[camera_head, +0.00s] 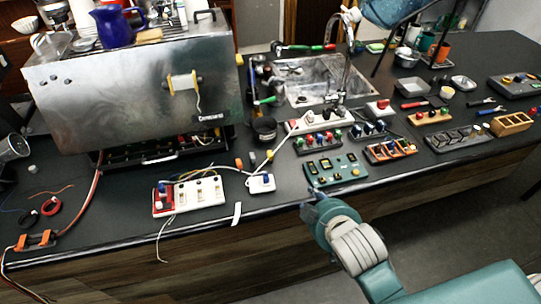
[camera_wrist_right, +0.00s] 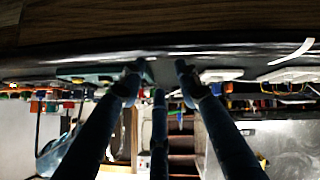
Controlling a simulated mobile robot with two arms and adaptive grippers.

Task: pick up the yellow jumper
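I cannot tell for certain which thing is the yellow jumper. A small yellow-orange piece (camera_head: 269,155) stands on the counter among wires, left of the middle in the head view. My right gripper (camera_head: 313,202) is at the counter's front edge, in front of the green board (camera_head: 336,169), to the right of that piece. In the right wrist view its dark fingers (camera_wrist_right: 159,72) are spread apart with nothing between them. My left gripper is not in view.
A white switch strip (camera_head: 200,193) with a red end and a small white block (camera_head: 261,184) lie near the front edge. A steel brewer (camera_head: 140,85) stands at the back left. Several module boards, such as an orange one (camera_head: 390,151), crowd the right side.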

